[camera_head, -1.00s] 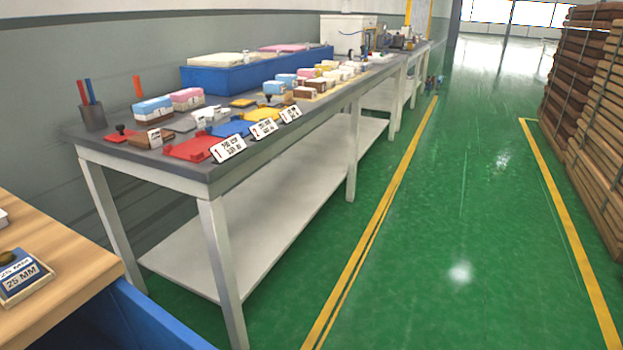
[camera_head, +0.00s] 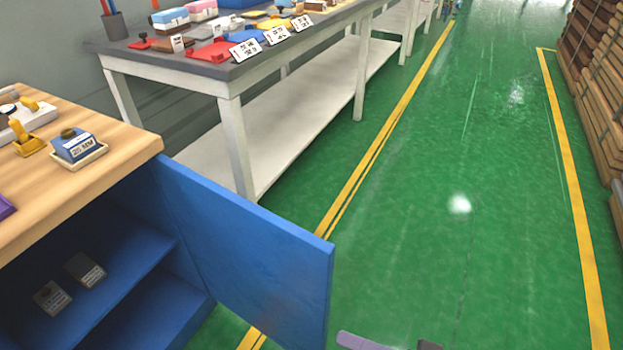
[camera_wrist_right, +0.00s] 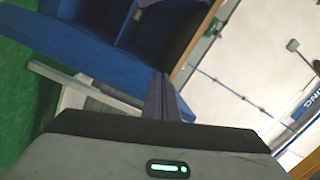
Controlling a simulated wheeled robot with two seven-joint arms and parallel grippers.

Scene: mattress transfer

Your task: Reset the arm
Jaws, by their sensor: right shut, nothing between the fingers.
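In the right wrist view, my right gripper (camera_wrist_right: 163,85) is shut, its two dark fingers together with nothing between them. A blue cabinet interior and a wooden edge show beyond the fingers. In the head view, only a small purple-grey and dark part of my right arm or gripper (camera_head: 372,342) shows at the bottom edge, right of the open blue cabinet door (camera_head: 250,245). My left gripper is not in view.
A wooden-topped blue cabinet (camera_head: 100,180) stands at left, with small boxes on its shelf. A long grey table (camera_head: 200,73) with coloured trays and labels stands behind it. Stacked timber (camera_head: 597,110) is at far right. The green floor (camera_head: 450,170) between is clear.

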